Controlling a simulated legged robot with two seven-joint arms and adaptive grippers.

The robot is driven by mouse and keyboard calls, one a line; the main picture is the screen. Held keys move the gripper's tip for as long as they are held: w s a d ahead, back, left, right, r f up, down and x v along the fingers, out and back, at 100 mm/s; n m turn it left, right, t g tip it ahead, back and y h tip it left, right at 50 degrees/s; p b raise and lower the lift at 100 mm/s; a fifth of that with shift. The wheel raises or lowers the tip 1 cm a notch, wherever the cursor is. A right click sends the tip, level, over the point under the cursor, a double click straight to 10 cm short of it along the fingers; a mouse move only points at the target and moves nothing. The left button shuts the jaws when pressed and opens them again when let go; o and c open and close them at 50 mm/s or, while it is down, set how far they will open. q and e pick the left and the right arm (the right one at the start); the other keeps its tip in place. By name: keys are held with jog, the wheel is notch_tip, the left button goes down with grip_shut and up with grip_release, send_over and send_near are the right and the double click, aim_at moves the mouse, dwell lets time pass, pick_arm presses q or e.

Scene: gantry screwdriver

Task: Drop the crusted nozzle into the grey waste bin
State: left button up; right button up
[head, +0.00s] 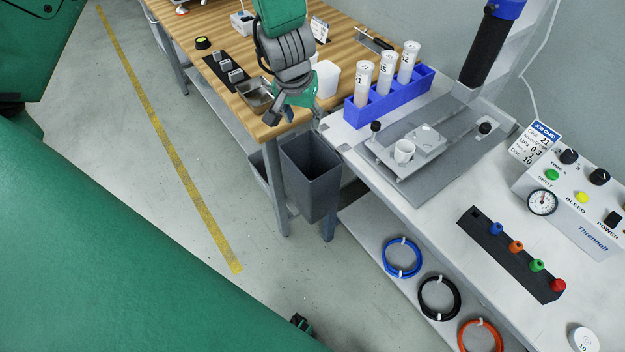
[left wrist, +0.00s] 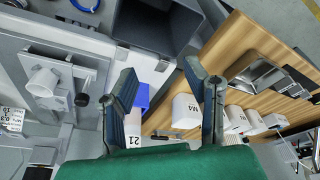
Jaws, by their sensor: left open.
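My left gripper (head: 296,112) is above the wooden bench's near corner, just above and behind the bin. In the left wrist view its fingers (left wrist: 167,84) are apart with nothing held between them. I cannot pick out the crusted nozzle in either view.
A metal tray (head: 252,97) and a white container (head: 327,78) sit beside the left gripper. A blue rack (head: 385,103) with labelled white tubes stands near the workbench edge. A black holder (head: 510,255) carries coloured nozzles. Floor left of the bin is clear.

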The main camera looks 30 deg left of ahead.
pick_arm(q)
jog(key=s+a+f+m+g+y+b, duration=0.1)
jog(key=s+a+f, duration=0.1)
jog(key=s+f, duration=0.6)
jog(key=s+a+f+m+g+y, duration=0.15)
jog(key=s+f, duration=0.35)
jog(key=s, duration=0.5)
jog(key=s+d+f+m+h, duration=0.1)
jog(key=s+d+f+h, duration=0.2)
jog(key=s+d, duration=0.3)
jog(key=shift+s+f+b, duration=0.3)
jog(key=shift+s+f, duration=0.25)
jog(key=shift+s, duration=1.35)
pick_arm(e)
jog(key=shift+w+a+f, duration=0.15)
jog(key=shift+a+f, duration=0.05)
jog(key=shift+f, duration=0.6)
